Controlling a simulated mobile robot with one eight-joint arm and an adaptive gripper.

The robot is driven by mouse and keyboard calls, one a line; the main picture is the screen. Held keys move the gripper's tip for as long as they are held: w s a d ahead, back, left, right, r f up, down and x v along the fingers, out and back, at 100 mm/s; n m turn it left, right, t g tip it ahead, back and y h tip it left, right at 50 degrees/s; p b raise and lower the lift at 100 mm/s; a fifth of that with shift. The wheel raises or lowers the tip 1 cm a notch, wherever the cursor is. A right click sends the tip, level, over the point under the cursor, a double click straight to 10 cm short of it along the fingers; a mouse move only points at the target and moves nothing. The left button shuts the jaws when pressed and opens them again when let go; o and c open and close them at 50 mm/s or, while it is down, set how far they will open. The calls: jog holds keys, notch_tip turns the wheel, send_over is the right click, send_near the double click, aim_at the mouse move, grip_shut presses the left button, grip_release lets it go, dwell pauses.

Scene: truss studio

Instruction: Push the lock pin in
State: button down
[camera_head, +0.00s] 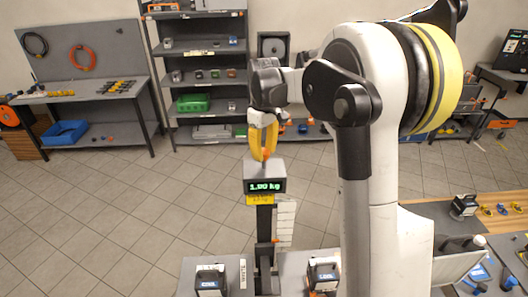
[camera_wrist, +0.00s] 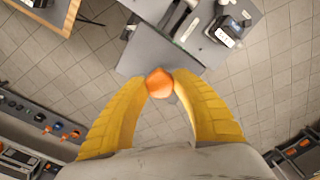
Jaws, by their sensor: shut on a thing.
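My gripper (camera_head: 264,156), with yellow curved fingers, points down just above a grey box with a lit display (camera_head: 265,186) that reads about 1.00 kg. In the wrist view the fingertips close on an orange rounded piece (camera_wrist: 159,82). A little orange also shows between the fingers in the head view. I cannot tell whether this piece is the lock pin, or whether it touches the box. A grey plate (camera_wrist: 143,52) lies beyond the fingertips in the wrist view. No other lock pin can be made out.
A black post (camera_head: 264,222) holds up the display box. Small dark devices stand on grey tables at left (camera_head: 209,280) and right (camera_head: 323,274) of its foot. A shelf (camera_head: 205,85) and a workbench (camera_head: 80,95) stand at the back. Tiled floor is clear at left.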

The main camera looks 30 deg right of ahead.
aim_at(264, 160)
notch_tip(264, 160, down, 4)
jog(key=b, duration=0.3)
jog(key=shift+r, duration=0.3)
jog(key=c, duration=1)
grip_release()
jog(key=shift+o, duration=0.2)
jog(key=shift+r, duration=0.1)
notch_tip(264, 160, up, 12)
jog(key=shift+f, duration=0.1)
